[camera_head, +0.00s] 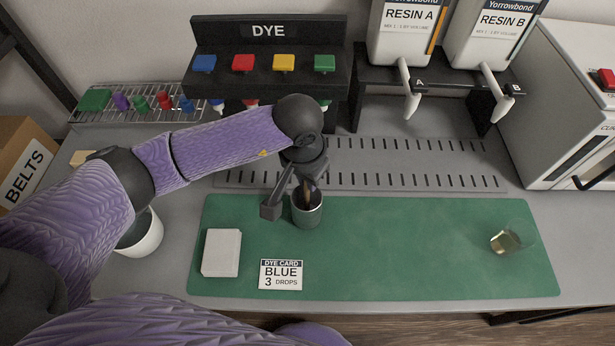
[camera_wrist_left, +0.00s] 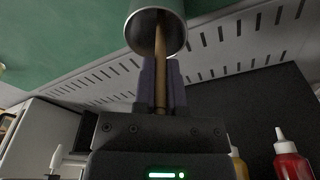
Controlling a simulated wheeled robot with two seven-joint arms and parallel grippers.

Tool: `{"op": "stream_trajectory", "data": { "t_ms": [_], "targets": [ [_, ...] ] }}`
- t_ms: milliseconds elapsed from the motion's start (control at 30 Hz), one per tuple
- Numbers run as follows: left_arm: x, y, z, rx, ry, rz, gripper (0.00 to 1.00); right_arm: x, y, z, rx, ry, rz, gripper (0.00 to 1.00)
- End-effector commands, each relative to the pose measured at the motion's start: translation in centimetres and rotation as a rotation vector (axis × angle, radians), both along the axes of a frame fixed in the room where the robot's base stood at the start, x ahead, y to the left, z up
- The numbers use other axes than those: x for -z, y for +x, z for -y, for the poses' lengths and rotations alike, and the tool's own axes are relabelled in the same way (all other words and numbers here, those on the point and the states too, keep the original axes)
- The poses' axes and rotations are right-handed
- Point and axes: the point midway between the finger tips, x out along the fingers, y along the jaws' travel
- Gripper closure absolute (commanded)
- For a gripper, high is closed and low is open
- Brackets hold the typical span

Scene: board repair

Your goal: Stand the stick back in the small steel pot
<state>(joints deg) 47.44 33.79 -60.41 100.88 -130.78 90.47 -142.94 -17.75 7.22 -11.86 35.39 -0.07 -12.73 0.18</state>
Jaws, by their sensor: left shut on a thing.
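The small steel pot (camera_head: 307,215) stands on the green mat, left of its middle. My left gripper (camera_head: 305,183) is above the pot, pointing down, and is shut on the thin brown stick (camera_wrist_left: 160,50). In the left wrist view, the two dark fingertips (camera_wrist_left: 161,85) close around the stick, and its far end reaches into the mouth of the steel pot (camera_wrist_left: 140,34). Whether the stick touches the pot's bottom is hidden. In the head view the gripper covers much of the stick. My right gripper is not in view.
The green mat (camera_head: 400,270) also holds a white block (camera_head: 221,262), a dye card reading BLUE 3 drops (camera_head: 281,275) and a clear cup with amber liquid (camera_head: 506,241). A white bin (camera_head: 145,238) is at left. The dye rack (camera_head: 268,62) and resin dispensers stand behind. Mid-mat is clear.

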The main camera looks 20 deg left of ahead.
Motion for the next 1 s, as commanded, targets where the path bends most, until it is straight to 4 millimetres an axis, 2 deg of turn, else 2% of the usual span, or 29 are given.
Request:
{"op": "stream_trajectory", "data": {
  "t_ms": [167,200,333,567,667,767,1000],
  "targets": [
    [0.4,0.0,0.0,0.000,0.000,-0.001,1.00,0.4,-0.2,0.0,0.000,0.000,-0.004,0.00],
    [0.3,0.0,0.0,0.000,0.000,-0.001,0.80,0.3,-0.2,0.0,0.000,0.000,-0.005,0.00],
    [0.2,0.0,0.0,-0.001,0.000,0.000,0.52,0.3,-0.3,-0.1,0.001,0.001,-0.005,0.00],
    [0.2,0.0,0.0,-0.001,0.000,0.000,0.51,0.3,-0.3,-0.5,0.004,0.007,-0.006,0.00],
    [-0.4,0.0,0.0,-0.001,0.000,0.000,0.51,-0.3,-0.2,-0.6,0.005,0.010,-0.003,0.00],
    [-2.5,-0.1,-0.1,0.000,0.000,0.006,0.51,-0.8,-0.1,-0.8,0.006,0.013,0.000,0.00],
    [-9.2,-0.9,-0.4,-0.001,0.000,0.006,0.51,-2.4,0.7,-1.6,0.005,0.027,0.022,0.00]
  ]
}}
